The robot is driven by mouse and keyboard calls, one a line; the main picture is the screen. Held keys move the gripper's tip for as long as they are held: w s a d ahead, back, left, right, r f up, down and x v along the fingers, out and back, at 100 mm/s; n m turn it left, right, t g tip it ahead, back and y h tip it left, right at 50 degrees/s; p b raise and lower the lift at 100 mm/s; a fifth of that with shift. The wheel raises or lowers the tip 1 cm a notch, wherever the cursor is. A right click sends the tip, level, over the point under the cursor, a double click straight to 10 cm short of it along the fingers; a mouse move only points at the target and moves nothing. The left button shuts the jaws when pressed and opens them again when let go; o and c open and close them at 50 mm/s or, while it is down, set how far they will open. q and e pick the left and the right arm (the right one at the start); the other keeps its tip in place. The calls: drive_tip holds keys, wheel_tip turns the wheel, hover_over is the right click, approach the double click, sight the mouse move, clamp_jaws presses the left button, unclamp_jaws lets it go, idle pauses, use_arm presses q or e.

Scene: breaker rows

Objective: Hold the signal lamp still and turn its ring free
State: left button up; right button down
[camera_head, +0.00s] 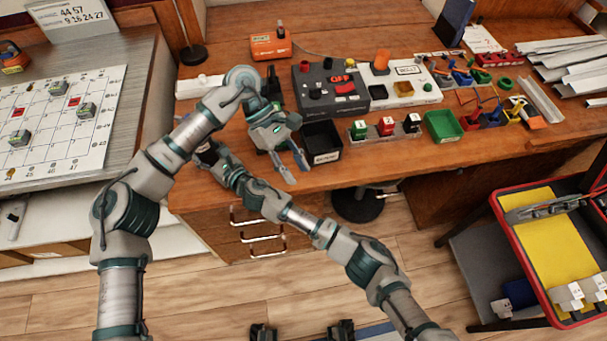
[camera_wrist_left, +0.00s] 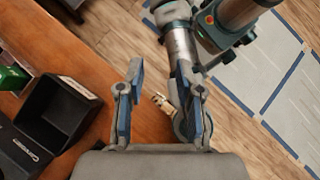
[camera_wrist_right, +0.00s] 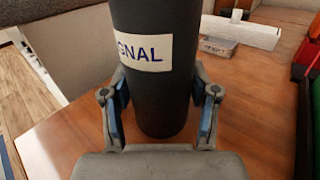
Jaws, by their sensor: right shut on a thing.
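The signal lamp (camera_wrist_right: 155,85) is a dark upright cylinder with a white label ending in "GNAL" in the right wrist view. My right gripper (camera_wrist_right: 162,105) is shut around its lower part, one finger on each side. In the head view my right gripper (camera_head: 207,155) is at the desk's left front edge, and the lamp is mostly hidden behind my arms. My left gripper (camera_wrist_left: 162,100) is open and empty, with its fingers apart. In the head view, my left gripper (camera_head: 295,170) is over the desk's front edge, right of my right gripper. The lamp's ring cannot be made out.
A black bin (camera_head: 321,140) stands just right of my left gripper. Behind it are a dark control panel (camera_head: 330,95) and an orange box (camera_head: 271,45). Small labelled blocks (camera_head: 386,127) and a green tray (camera_head: 443,126) lie further right. My two arms cross closely.

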use_arm(q)
drive_tip(key=shift+s+d+f+g+h, duration=0.1)
drive_tip(key=shift+s+d+g+h, duration=0.15)
drive_tip(key=shift+s+d, duration=0.35)
drive_tip(key=shift+s+d+g+h, duration=0.15)
drive_tip(key=shift+s+d+g, duration=0.2)
drive_tip(key=shift+s, duration=0.35)
drive_tip(key=shift+w, duration=0.1)
drive_tip(key=w+a+r+n+t+y, duration=0.1)
drive_tip(key=w+a+r+t+y, duration=0.3)
drive_tip(key=w+a, duration=0.65)
drive_tip(key=w+a+r+n+t+y, duration=0.2)
drive_tip(key=w+a+r+t+y, duration=0.15)
drive_tip(key=a+r, duration=0.75)
drive_tip(key=shift+h, duration=0.45)
drive_tip(key=f, duration=0.4)
drive_tip(key=a+f, duration=0.1)
drive_tip(key=f, duration=0.4)
drive_tip(key=a+f, duration=0.1)
drive_tip(key=f, duration=0.3)
drive_tip(key=shift+w+f, duration=0.3)
drive_tip(key=shift+w, duration=0.1)
